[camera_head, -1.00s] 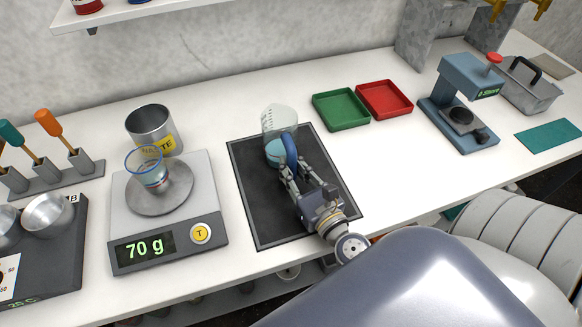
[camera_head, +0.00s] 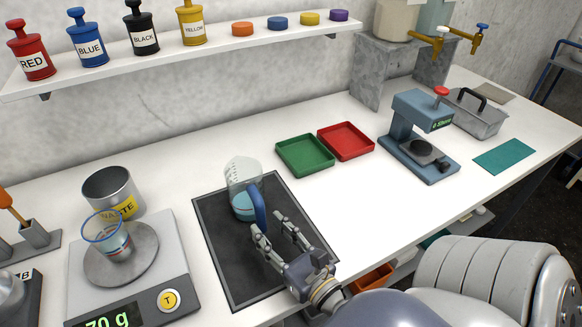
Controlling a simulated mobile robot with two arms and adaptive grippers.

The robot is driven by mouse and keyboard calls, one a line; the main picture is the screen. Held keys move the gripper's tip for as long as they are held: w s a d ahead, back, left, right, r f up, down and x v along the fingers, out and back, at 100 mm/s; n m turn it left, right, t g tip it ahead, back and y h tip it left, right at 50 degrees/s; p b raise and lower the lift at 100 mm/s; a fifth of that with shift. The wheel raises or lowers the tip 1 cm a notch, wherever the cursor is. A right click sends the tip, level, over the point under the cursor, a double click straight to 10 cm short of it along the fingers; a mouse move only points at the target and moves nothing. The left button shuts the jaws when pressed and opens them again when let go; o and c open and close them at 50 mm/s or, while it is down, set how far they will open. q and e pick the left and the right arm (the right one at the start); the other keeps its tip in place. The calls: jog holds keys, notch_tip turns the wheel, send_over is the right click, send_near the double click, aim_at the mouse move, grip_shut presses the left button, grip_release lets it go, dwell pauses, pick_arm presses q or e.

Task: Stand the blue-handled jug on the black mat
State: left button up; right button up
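The clear jug (camera_head: 243,185) with a blue handle (camera_head: 257,206) stands upright on the far part of the black mat (camera_head: 238,275). It holds some pale blue liquid. Its handle faces the front of the table, toward my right gripper (camera_head: 268,226). My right gripper is over the mat, in front of the jug, with its fingers spread and nothing between them. One fingertip is close to the lower end of the handle; I cannot tell whether they touch. My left gripper is not in view.
A scale (camera_head: 172,254) with a glass beaker (camera_head: 107,238) stands left of the mat, a waste can (camera_head: 108,191) behind it. Green (camera_head: 305,155) and red (camera_head: 346,141) trays lie to the right, then a blue press (camera_head: 418,140).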

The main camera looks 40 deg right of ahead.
jog(key=s+b, duration=0.1)
jog(key=s, duration=0.2)
jog(key=s+b, duration=0.1)
jog(key=s, duration=0.2)
jog(key=shift+s+a+f+b, duration=0.1)
jog(key=shift+a+f+b, duration=0.1)
jog(key=shift+b, duration=0.1)
jog(key=shift+s+r, duration=0.25)
jog(key=shift+s, duration=0.35)
